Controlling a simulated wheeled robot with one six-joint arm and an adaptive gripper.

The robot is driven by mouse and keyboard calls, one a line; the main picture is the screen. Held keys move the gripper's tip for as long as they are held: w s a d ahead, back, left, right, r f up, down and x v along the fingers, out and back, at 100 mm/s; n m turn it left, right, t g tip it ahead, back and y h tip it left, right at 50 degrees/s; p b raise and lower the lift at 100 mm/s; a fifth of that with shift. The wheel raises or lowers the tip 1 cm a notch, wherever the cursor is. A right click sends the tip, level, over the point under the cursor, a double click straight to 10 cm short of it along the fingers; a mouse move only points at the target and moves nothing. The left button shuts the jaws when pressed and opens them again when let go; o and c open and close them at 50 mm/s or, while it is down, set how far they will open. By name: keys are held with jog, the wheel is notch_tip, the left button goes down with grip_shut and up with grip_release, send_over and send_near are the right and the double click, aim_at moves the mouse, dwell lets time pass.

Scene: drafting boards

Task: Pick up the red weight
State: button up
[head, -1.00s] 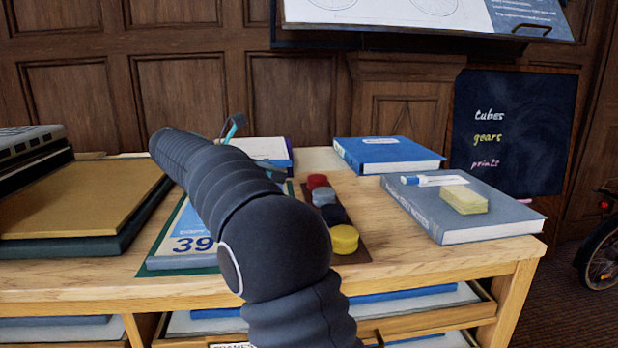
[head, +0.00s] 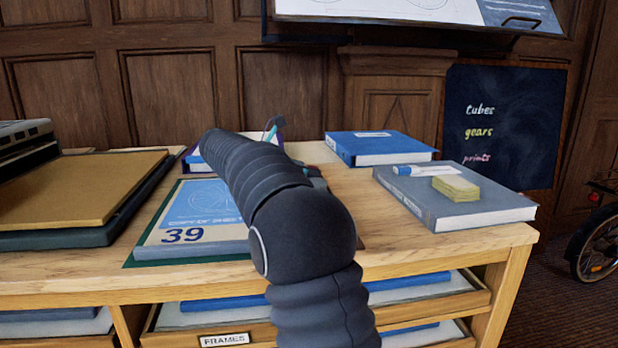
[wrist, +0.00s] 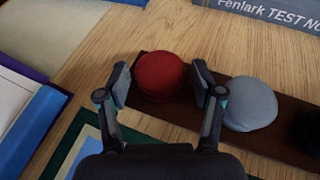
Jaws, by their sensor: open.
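In the wrist view the red weight (wrist: 160,75) is a round, squat disc on a dark brown strip (wrist: 190,112). My gripper (wrist: 162,88) is open, with one finger at the left of the red weight and the other at its right. The fingers look close to its sides; I cannot tell whether they touch it. A grey weight (wrist: 250,104) sits just right of the right finger. In the head view my arm hides the row of weights and most of my gripper.
A dark weight (wrist: 312,128) is partly cut off at the wrist view's right edge. A grey book (head: 480,206) bears a marker and yellow notes (head: 455,188). A blue book (head: 375,147) lies behind. The board marked 39 (head: 185,240) lies left of my arm.

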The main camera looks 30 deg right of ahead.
jog(key=shift+x, duration=0.95)
grip_shut()
jog(key=shift+r, duration=0.15)
